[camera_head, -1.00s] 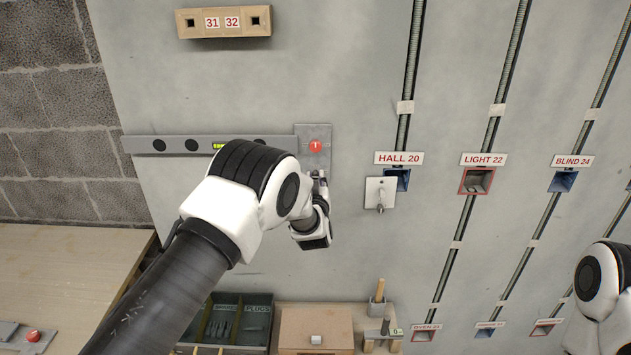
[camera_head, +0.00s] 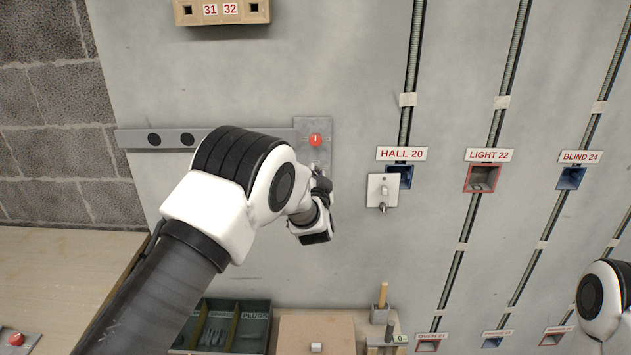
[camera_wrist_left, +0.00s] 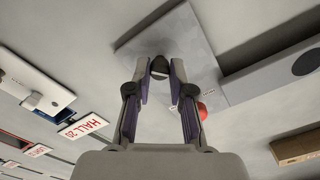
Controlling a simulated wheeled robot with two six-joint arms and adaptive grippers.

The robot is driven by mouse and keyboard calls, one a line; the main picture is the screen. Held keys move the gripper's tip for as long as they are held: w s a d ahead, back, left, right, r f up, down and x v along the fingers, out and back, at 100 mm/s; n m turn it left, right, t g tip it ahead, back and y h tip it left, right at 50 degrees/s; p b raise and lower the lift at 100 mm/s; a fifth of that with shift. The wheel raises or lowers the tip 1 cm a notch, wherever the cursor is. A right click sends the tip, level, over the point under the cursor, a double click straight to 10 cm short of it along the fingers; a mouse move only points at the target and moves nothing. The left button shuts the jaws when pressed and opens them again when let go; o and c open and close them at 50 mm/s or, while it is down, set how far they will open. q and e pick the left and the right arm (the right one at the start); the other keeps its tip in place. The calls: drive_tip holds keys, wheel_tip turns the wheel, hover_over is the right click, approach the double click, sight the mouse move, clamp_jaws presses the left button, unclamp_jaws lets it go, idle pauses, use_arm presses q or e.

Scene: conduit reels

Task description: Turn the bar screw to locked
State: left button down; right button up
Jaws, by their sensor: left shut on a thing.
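The bar screw (camera_wrist_left: 158,67) shows in the left wrist view as a dark round knob with a pale line across its face. It sits on a grey plate (camera_head: 301,127) at the right end of the long grey bar (camera_head: 131,139). My left gripper (camera_head: 319,172) reaches the lower part of this plate. In the left wrist view its two fingertips (camera_wrist_left: 160,73) are shut on the knob, one on each side. In the head view the knob is hidden by the gripper. A red round piece (camera_head: 315,140) with a white mark sits higher on the plate, clear of the fingers.
A white switch plate (camera_head: 382,190) hangs beside the blue HALL 20 box (camera_head: 406,176), right of my left gripper. Conduits run down the wall farther right. Below stand a plug tray (camera_head: 253,341) and a wooden box (camera_head: 316,325). My right arm shows at the right edge.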

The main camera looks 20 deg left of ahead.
use_arm(q)
drive_tip(key=m, duration=0.3)
drive_tip(key=shift+f+m+b, duration=0.2)
drive_tip(key=shift+m+b, duration=0.2)
drive_tip(key=m, duration=0.4)
idle(0.3)
drive_tip(key=c, duration=1)
unclamp_jaws()
drive_tip(key=shift+r, duration=0.1)
drive_tip(key=shift+c, duration=0.2)
drive_tip(key=v, duration=1.2)
